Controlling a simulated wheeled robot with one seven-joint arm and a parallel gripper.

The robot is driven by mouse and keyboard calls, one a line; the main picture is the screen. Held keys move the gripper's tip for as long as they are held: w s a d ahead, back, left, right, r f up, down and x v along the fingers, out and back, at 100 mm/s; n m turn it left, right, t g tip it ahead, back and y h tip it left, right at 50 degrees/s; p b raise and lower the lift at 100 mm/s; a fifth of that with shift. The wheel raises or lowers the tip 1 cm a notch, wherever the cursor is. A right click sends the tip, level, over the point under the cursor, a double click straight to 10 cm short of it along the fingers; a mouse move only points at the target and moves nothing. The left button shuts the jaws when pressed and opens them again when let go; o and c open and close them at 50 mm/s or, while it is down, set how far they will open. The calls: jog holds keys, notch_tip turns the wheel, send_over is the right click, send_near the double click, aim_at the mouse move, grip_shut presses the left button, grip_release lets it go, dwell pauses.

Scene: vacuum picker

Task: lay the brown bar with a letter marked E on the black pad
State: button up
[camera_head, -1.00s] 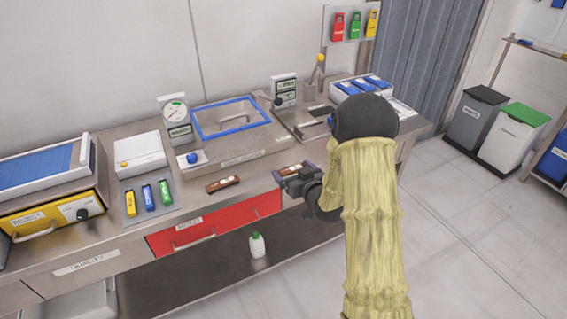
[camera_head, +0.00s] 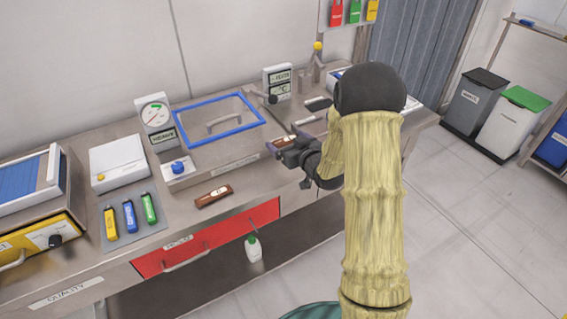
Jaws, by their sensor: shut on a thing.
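My gripper (camera_head: 290,151) is shut on a brown bar (camera_head: 284,140) with a pale label, held near the right front corner of the blue-framed box. Its letter is too small to read with certainty. A second brown bar (camera_head: 214,196) with a pale label lies on the steel counter above the red drawer; its letter is also unclear. A small black pad (camera_head: 319,103) lies flat on the counter, behind and right of my gripper, partly close to my arm's dark joint.
A blue-framed lid (camera_head: 222,121) with a handle, a gauge (camera_head: 154,113) and a display box (camera_head: 277,83) stand at the back. Yellow, blue and green sticks (camera_head: 129,216) lie at the left front. A white box (camera_head: 118,163) stands behind them.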

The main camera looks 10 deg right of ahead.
jog(key=shift+s+a, duration=0.3)
jog(key=shift+s, duration=0.15)
jog(key=shift+f, duration=0.35)
send_over(287, 171)
jog(key=shift+f, duration=2.5)
jog(key=shift+f+p, duration=0.35)
jog(key=shift+f, duration=1.55)
jog(key=shift+w+f, duration=0.1)
jog(key=shift+f, duration=0.1)
jog(key=o, duration=0.6)
jog(key=shift+o, duration=0.3)
